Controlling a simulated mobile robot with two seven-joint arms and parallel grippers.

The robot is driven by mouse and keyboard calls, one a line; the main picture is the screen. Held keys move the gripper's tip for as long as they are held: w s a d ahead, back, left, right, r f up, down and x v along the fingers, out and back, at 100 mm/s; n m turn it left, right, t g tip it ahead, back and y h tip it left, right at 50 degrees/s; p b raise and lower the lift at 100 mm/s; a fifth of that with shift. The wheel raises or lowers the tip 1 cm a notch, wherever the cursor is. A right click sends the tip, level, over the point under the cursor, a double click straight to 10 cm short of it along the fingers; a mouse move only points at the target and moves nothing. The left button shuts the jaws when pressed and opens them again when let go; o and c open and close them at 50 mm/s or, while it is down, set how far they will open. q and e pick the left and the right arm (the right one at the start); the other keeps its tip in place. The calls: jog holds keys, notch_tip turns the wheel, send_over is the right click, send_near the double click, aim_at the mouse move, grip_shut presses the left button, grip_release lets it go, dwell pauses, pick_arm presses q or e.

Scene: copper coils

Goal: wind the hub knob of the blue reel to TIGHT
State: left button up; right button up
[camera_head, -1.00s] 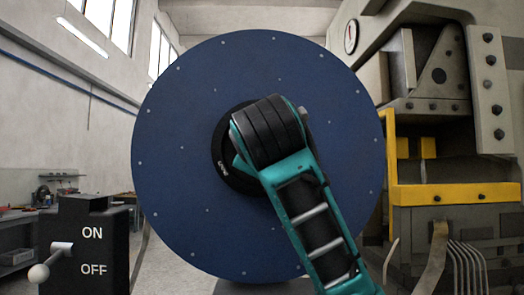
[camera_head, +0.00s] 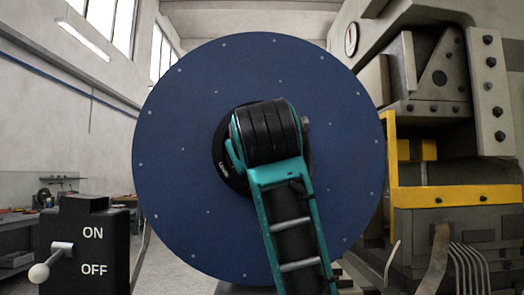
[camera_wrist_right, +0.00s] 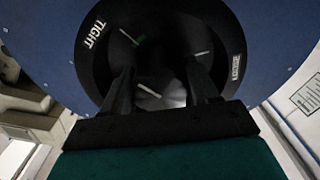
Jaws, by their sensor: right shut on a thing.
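The blue reel (camera_head: 170,110) stands upright and fills the middle of the head view. Its black hub (camera_head: 221,175) is mostly hidden behind my right wrist. In the wrist view the hub ring carries a TIGHT label (camera_wrist_right: 97,33) at upper left and another small label (camera_wrist_right: 237,68) at right. My left gripper is not in view.
A black switch box (camera_head: 88,240) marked ON and OFF, with a white-knobbed lever (camera_head: 45,268), stands at lower left. A grey machine (camera_head: 460,100) with a yellow frame (camera_head: 455,195) stands close on the right. Workbenches are far left.

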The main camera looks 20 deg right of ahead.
jog(key=shift+f, duration=0.15)
dwell(0.3)
jog(key=o, duration=1)
jog(key=b+v, duration=0.1)
jog(key=v, duration=1.2)
jog(key=shift+b, duration=0.4)
